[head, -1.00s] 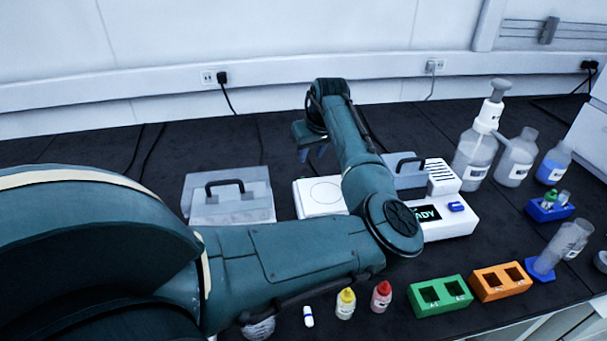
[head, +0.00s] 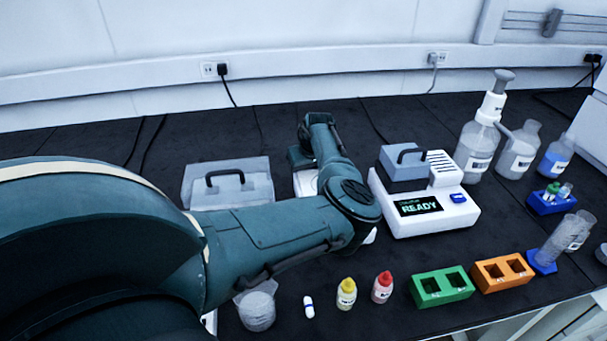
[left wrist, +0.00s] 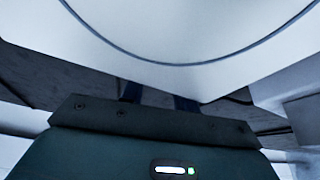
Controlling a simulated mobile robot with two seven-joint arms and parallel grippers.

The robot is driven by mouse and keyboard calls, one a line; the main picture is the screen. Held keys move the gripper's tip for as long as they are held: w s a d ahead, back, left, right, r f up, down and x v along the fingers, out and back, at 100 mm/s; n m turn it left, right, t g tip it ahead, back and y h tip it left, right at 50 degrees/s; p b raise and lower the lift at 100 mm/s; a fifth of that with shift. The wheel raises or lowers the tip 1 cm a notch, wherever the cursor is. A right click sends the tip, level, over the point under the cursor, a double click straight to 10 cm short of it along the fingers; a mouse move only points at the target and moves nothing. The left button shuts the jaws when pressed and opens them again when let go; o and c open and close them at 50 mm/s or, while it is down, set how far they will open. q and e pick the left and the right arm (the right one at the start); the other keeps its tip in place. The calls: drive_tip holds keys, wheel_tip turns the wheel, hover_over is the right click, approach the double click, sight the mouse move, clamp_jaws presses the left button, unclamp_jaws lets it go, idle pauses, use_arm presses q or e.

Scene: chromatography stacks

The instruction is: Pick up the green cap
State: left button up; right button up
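A small green cap (head: 553,187) shows in the head view at the right, on a vial in a small blue rack (head: 552,206). My left gripper is far to the left of it, over the white flat device (head: 306,183) with the round plate. In the left wrist view its two dark blue fingers (left wrist: 158,97) stand apart with nothing seen between them, and their tips are partly hidden. The white device (left wrist: 190,35) with its curved line fills the top of that view. My right gripper is not in view.
A white machine reading READY (head: 430,210) stands between my left gripper and the blue rack. Bottles (head: 478,150) stand behind the rack.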

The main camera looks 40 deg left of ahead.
use_arm(q)
drive_tip(key=shift+c, duration=0.2)
drive_tip(key=c, duration=0.6)
drive_tip(key=shift+o, duration=0.2)
